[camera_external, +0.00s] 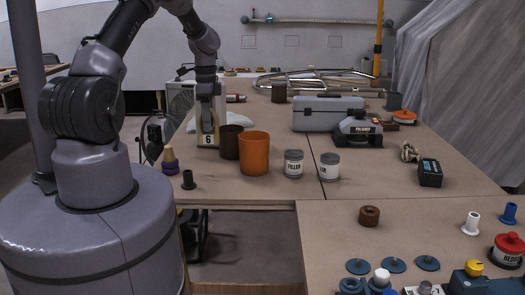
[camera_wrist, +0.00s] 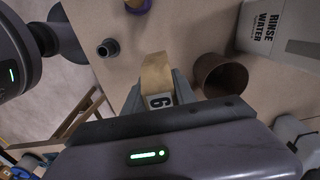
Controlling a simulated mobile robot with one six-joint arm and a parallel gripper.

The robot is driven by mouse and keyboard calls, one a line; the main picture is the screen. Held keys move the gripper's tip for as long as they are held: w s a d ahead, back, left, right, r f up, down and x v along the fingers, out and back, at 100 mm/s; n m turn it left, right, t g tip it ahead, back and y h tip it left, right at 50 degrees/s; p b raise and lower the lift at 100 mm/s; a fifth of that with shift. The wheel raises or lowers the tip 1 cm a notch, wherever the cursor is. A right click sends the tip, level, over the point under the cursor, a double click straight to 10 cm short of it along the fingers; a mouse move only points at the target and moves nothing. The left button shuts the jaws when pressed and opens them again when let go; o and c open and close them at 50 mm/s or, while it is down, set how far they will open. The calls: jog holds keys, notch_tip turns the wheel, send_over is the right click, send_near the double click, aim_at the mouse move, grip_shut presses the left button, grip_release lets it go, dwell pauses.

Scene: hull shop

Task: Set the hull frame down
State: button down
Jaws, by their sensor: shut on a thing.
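The hull frame (camera_external: 208,141) is a pale wooden piece with a white label marked 6. It also shows in the wrist view (camera_wrist: 155,72), between my fingers. My gripper (camera_external: 207,118) points down and is shut on it, near the left edge of the wooden table (camera_external: 270,190); my fingers also show in the wrist view (camera_wrist: 158,92). The frame is left of a dark brown cup (camera_external: 230,142), which also shows in the wrist view (camera_wrist: 221,76). I cannot tell whether the frame's lower end touches the table.
An orange cup (camera_external: 254,153) and two filler cans (camera_external: 293,164) stand to the right. A grey toolbox (camera_external: 327,113) and a polisher (camera_external: 358,130) sit further back. A purple-and-tan cone (camera_external: 170,162) and a small dark fitting (camera_external: 188,180) stand near the left edge. A rinse water container (camera_wrist: 272,25) is close by.

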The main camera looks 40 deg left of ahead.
jog(key=shift+w+a+r, duration=0.15)
jog(key=shift+a, duration=0.35)
jog(key=shift+w+a+r, duration=0.1)
jog(key=shift+w+a, duration=0.05)
jog(key=shift+a, duration=0.3)
jog(key=f+b, duration=0.1)
jog(key=f, duration=0.2)
jog(key=f+b, duration=0.1)
jog(key=f, duration=0.2)
jog(key=f+b, duration=0.1)
jog(key=f, duration=0.3)
jog(key=shift+w+a+b, duration=0.1)
jog(key=shift+a+b, duration=0.15)
jog(key=shift+b, duration=0.15)
jog(key=shift+r, duration=0.15)
jog(key=c, duration=1)
grip_release()
jog(key=shift+f, duration=0.2)
